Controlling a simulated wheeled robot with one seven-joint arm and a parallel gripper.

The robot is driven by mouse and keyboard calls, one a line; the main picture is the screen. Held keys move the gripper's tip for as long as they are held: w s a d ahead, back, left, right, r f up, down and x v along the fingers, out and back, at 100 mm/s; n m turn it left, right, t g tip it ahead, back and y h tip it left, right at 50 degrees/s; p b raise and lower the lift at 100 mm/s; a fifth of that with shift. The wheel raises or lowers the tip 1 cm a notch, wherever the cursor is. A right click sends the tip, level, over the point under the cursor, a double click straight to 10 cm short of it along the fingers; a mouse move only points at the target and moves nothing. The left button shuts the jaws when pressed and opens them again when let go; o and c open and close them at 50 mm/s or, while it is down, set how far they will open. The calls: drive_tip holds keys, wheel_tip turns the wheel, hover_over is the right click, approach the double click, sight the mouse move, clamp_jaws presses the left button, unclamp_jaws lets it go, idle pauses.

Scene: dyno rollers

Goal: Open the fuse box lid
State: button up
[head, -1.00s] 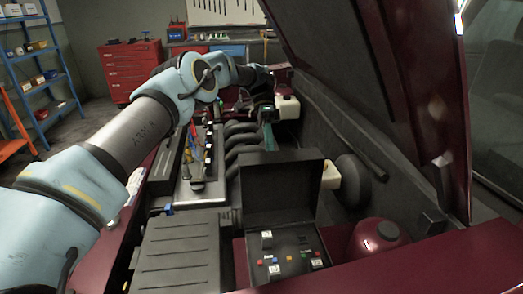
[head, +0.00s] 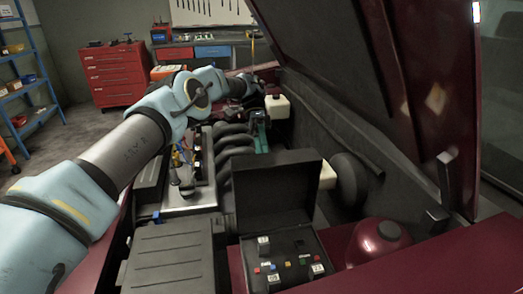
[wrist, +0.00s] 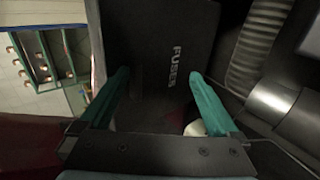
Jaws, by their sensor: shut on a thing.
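The fuse box (head: 326,270) is a black box in the engine bay, with coloured fuses and relays inside. Its black lid (head: 278,195) stands raised at the back edge, so the box is open. In the wrist view the lid (wrist: 160,45) shows its outer face with the word FUSES. My gripper (wrist: 158,75) has teal fingers, spaced apart with the lid's face between and beyond them. In the head view, only a bit of teal shows behind the lid's top edge. The fingers' contact with the lid is hidden there.
The raised hood (head: 345,80) leans over the right side. A red round-topped container (head: 378,243) stands right of the fuse box. Ribbed black hoses (head: 235,150) and the engine lie left of the lid. A red tool cabinet (head: 125,75) stands at the back.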

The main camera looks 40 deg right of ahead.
drive_tip(key=shift+s+a+f, duration=0.1)
drive_tip(key=shift+a+f, duration=0.05)
drive_tip(key=shift+f, duration=0.5)
drive_tip(key=shift+r, duration=0.25)
drive_tip(key=shift+c, duration=0.6)
wheel_tip(320, 180, up, 11)
drive_tip(key=p, duration=0.8)
drive_tip(key=shift+f, duration=0.15)
